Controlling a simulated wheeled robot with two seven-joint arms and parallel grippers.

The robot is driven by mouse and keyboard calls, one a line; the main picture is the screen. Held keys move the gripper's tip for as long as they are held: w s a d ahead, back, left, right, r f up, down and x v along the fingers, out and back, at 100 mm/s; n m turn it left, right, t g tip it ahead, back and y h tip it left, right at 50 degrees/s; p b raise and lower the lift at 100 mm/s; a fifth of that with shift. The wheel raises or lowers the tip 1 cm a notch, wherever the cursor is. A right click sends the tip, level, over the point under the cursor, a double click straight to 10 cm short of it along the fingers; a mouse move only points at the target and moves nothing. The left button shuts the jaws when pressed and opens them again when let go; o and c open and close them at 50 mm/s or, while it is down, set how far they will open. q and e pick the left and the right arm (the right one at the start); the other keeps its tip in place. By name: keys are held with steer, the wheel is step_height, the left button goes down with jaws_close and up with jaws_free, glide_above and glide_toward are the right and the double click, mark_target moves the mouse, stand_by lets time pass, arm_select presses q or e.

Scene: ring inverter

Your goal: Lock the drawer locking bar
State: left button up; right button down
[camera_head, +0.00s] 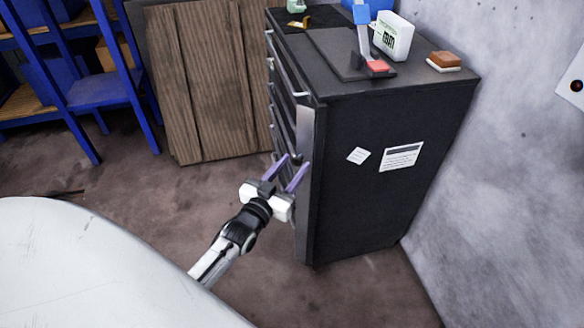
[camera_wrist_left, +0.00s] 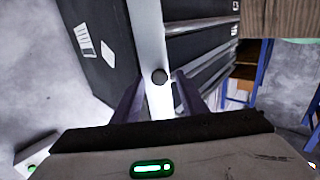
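The black drawer cabinet (camera_head: 375,165) stands against the wall, its drawer fronts facing left. The locking bar (camera_head: 303,130) is a light grey upright strip along the front edge nearest me. In the left wrist view the bar (camera_wrist_left: 148,35) carries a dark round knob (camera_wrist_left: 159,76). My left gripper (camera_head: 288,167) is open in front of the bar, its purple fingers spread. In the wrist view its fingers (camera_wrist_left: 158,97) lie on either side of the bar, with the knob between them in the picture. I cannot tell whether they touch it. My right gripper is not in view.
The cabinet top (camera_head: 430,83) holds a white box (camera_head: 394,37), a brush (camera_head: 444,60) and a blue-and-red tool (camera_head: 374,65). Wooden boards (camera_head: 205,80) and a blue shelf (camera_head: 100,90) stand behind at the left. A pale rounded surface (camera_head: 90,265) fills the lower left.

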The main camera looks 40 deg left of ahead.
arm_select(q)
steer(key=shift+w, duration=0.1)
jaws_close()
steer(key=shift+h, duration=0.3)
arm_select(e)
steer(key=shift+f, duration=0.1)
